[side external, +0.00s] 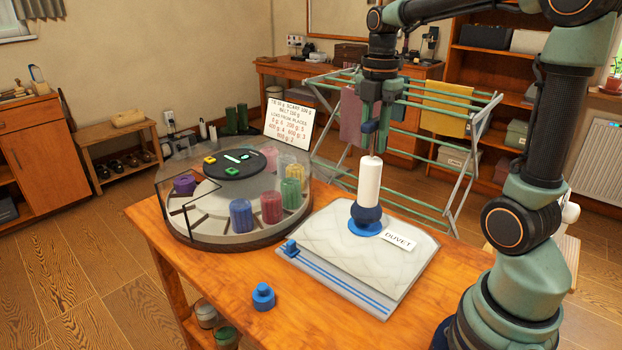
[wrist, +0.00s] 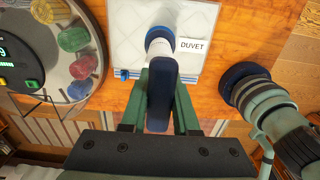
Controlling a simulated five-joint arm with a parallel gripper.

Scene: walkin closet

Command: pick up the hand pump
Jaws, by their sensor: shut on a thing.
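The hand pump (side external: 370,182) is a white cylinder with a dark blue flared foot and a blue handle on top. It stands upright over a blue disc (side external: 363,233) on the pale quilted bag labelled DUVET (side external: 330,233). I cannot tell whether the foot touches the disc. My gripper (side external: 370,130) points straight down from above, with its green fingers shut on the pump's blue handle. In the wrist view, the dark blue handle (wrist: 159,95) lies between the fingers, with the white body partly hidden beyond it.
A round clear-walled carousel (side external: 240,238) with several coloured rolls stands left of the bag. A small blue knobbed piece (side external: 263,296) lies near the table's front edge. A drying rack (side external: 440,150) stands behind. The wooden table (side external: 225,275) is bare at front left.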

